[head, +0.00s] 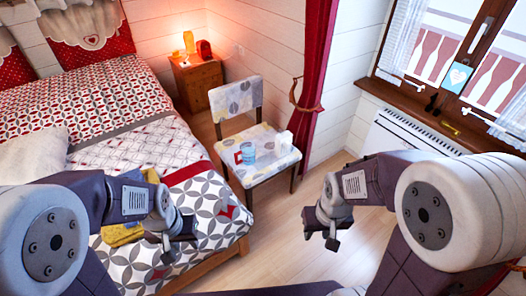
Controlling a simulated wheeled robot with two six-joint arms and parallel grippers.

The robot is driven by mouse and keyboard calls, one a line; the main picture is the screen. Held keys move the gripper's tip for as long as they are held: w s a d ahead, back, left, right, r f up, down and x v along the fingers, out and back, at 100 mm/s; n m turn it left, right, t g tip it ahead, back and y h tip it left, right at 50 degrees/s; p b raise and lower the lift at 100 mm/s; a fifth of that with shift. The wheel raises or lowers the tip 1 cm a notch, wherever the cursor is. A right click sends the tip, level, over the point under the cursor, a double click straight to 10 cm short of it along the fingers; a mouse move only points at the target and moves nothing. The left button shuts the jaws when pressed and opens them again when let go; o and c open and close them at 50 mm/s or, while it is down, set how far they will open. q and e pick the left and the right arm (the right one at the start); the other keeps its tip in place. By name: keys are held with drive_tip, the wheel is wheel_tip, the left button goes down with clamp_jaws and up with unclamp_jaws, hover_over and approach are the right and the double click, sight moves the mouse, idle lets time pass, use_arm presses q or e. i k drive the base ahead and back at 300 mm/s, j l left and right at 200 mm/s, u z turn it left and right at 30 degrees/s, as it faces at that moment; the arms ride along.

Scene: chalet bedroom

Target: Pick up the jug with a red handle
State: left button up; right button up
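A small light-blue jug (248,152) with a red handle on its left side stands on the seat of the patterned chair (261,170). My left gripper (170,250) hangs over the near side of the bed, in front of and to the left of the chair. My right gripper (333,242) is over the bare floor, in front of and to the right of the chair. Both are well apart from the jug. Their fingers are too small and turned to show whether they are open.
A white object (284,142) stands on the seat right of the jug. The bed (95,125) fills the left; a yellow cloth (120,235) lies on it. A nightstand (196,80) with a lit lamp is behind. The wooden floor (285,235) before the chair is clear.

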sight(248, 148)
drive_tip(key=i+l+u, duration=0.35)
drive_tip(key=i+l, duration=0.25)
drive_tip(key=l, duration=0.25)
drive_tip(key=i+l+u, duration=0.35)
drive_tip(key=i+l, duration=0.25)
drive_tip(key=i+l+u, duration=0.2)
drive_tip(key=l, duration=0.35)
drive_tip(key=i+l+u, duration=0.15)
drive_tip(key=i+l, duration=0.2)
drive_tip(key=l, duration=0.1)
